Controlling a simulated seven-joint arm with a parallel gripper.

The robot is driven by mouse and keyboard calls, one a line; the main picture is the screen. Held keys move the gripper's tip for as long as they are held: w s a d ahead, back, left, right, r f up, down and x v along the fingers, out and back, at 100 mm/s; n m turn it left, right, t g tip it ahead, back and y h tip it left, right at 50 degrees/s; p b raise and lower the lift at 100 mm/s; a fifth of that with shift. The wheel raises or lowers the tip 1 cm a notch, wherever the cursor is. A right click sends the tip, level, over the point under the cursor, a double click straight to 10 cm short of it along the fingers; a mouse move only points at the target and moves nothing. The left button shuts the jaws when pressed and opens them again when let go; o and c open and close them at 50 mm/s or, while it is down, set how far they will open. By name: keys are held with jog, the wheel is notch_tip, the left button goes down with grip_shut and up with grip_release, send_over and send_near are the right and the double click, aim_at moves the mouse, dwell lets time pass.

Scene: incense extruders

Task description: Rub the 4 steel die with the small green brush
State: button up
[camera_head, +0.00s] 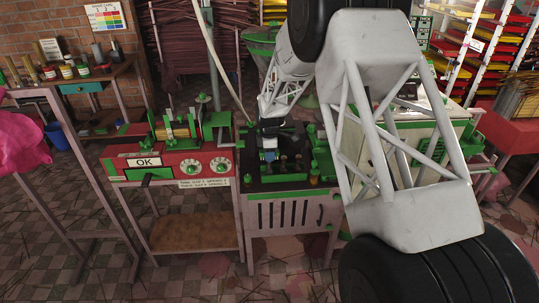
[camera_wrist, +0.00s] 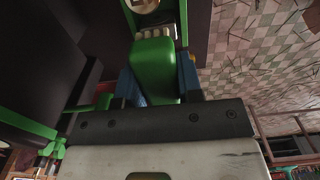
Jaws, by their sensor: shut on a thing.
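My gripper (camera_head: 269,156) is over the dark top of the middle green and white cabinet (camera_head: 285,212) in the head view. In the wrist view its blue fingers (camera_wrist: 157,80) are closed on the sides of the small green brush (camera_wrist: 153,62). The brush's pale bristle tufts (camera_wrist: 154,32) point to the top of that picture. Just beyond them is a round, pale metal face (camera_wrist: 142,4) in a green surround, probably the steel die, cut off by the picture edge. I cannot tell whether the bristles touch it. The brush is too small to make out in the head view.
A red bench (camera_head: 170,163) with dials and an "OK" sign (camera_head: 144,162) stands left of the cabinet. Green fittings (camera_head: 318,160) rise close to the right of my gripper. A wooden table (camera_head: 75,85) with jars is at the back left. A red table (camera_head: 511,135) is at the right.

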jog(key=shift+w, duration=0.65)
jog(key=shift+s+f, duration=0.2)
jog(key=shift+s, duration=1.15)
jog(key=shift+w+r, duration=0.1)
jog(key=shift+r, duration=4.05)
jog(key=shift+d, duration=0.1)
jog(key=s+d+f+m, duration=0.4)
jog(key=d+m, duration=0.2)
jog(key=d, duration=0.1)
jog(key=s+d+f+m, duration=0.4)
jog(key=s+d+m, duration=0.1)
jog(key=d, duration=0.3)
jog(key=s+d+f+m, duration=0.4)
jog(key=d+m, duration=0.3)
jog(key=d, duration=0.1)
jog(key=shift+s+d+f, duration=0.2)
jog(key=shift+s+f, duration=0.1)
jog(key=shift+s, duration=0.1)
